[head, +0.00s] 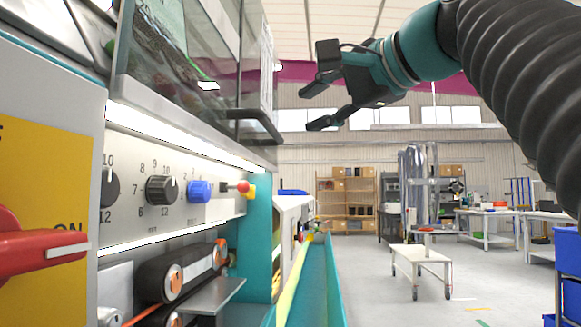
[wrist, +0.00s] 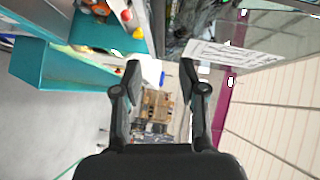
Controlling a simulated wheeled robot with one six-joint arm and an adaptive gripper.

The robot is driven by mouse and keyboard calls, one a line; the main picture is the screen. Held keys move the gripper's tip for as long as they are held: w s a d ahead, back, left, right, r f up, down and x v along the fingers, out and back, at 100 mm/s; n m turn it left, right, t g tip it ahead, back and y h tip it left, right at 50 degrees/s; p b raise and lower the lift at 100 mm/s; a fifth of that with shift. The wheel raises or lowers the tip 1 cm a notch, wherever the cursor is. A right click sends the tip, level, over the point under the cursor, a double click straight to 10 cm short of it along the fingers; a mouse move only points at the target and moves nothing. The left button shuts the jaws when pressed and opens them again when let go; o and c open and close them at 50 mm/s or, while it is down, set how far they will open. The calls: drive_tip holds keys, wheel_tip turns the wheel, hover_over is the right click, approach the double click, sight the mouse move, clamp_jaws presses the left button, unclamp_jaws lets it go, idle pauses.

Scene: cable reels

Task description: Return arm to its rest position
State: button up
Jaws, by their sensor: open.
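My gripper (head: 312,107) is at the upper middle of the head view, in the air to the right of the machine's glass cover. Its two dark fingers point left and are spread apart. My teal and black arm reaches in from the upper right. In the wrist view my gripper (wrist: 161,75) is open, with nothing between its fingers. A brown shelf shows far off beyond the fingertips.
A machine panel (head: 135,168) with black and blue knobs fills the left, with a red lever (head: 40,245) in front. A glass cover (head: 190,60) stands above it. A white wheeled cart (head: 420,258) and a shelf (head: 346,200) stand farther back. Open floor lies between.

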drive_tip(key=w+d+f+n+g+h, duration=0.1)
drive_tip(key=w+d+f+h, duration=0.15)
drive_tip(key=f, duration=0.55)
drive_tip(key=w+d+f+n+g+h, duration=0.1)
drive_tip(key=w+d+f+h, duration=0.15)
drive_tip(key=f, duration=0.55)
drive_tip(key=w+d+f+n+g+h, duration=0.1)
drive_tip(key=w+d+f, duration=0.15)
drive_tip(key=f, duration=0.55)
drive_tip(key=s+f+n+g+h, duration=0.1)
drive_tip(key=s+f+n, duration=0.1)
drive_tip(key=s+f, duration=0.5)
drive_tip(key=s+f+n+g+h, duration=0.1)
drive_tip(key=s+f, duration=0.5)
drive_tip(key=f, duration=1)
drive_tip(key=s+f+n+g+h, duration=0.1)
drive_tip(key=s+f+n+g, duration=0.2)
drive_tip(key=s+f, duration=0.4)
drive_tip(key=shift+s+f+n, duration=0.3)
drive_tip(key=shift+f+n, duration=0.1)
drive_tip(key=shift+f, duration=2.25)
